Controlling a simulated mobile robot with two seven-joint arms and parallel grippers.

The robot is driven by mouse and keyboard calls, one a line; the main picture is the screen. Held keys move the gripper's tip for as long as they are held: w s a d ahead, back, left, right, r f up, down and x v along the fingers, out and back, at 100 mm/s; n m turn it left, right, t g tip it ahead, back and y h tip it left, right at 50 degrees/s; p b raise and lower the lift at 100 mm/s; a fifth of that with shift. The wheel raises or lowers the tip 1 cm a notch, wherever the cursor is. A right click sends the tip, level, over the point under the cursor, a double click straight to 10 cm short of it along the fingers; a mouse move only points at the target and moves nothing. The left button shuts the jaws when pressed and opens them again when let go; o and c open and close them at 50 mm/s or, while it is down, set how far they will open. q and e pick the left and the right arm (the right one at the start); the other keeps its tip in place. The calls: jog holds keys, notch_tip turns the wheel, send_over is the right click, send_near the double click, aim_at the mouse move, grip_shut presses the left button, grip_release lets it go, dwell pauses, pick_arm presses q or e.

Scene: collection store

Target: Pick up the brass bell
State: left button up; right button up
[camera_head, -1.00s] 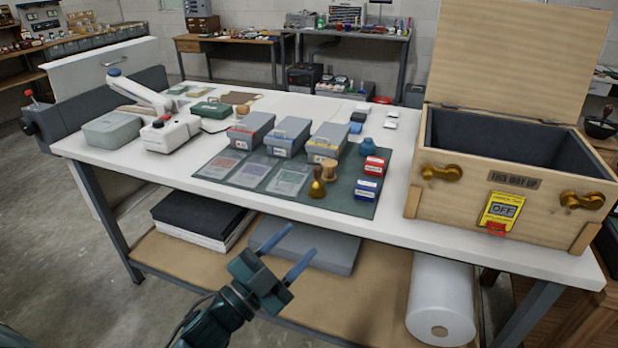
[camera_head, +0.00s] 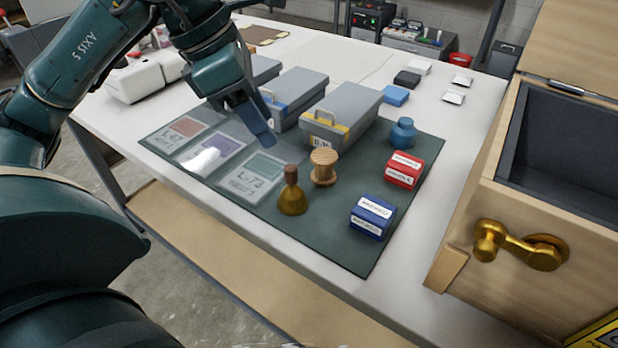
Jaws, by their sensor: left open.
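The brass bell (camera_head: 292,198) stands upright on the dark green mat (camera_head: 345,248), near its front edge. It has a flared brass body and a brown wooden handle. My left gripper (camera_head: 262,122) is open and empty, pointing down above the mat, behind and to the left of the bell and apart from it. One blue-grey finger shows clearly; the other is mostly hidden by the gripper body. My right gripper is not in view.
A wooden spool (camera_head: 323,167) stands close behind the bell. A blue block (camera_head: 372,216), a red block (camera_head: 404,169) and a blue weight (camera_head: 402,134) stand to the right. Grey boxes (camera_head: 345,105) stand behind. A wooden crate (camera_head: 545,200) stands at the right.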

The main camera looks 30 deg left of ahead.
aim_at(289, 166)
pick_arm(q)
jog(key=x, duration=0.6)
jog(key=shift+s+f+b, duration=0.15)
jog(key=shift+f+b, duration=0.2)
jog(key=shift+f, duration=0.15)
jog(key=shift+x, duration=2.9)
jog(key=shift+a, duration=0.15)
jog(key=shift+c, duration=0.4)
grip_shut()
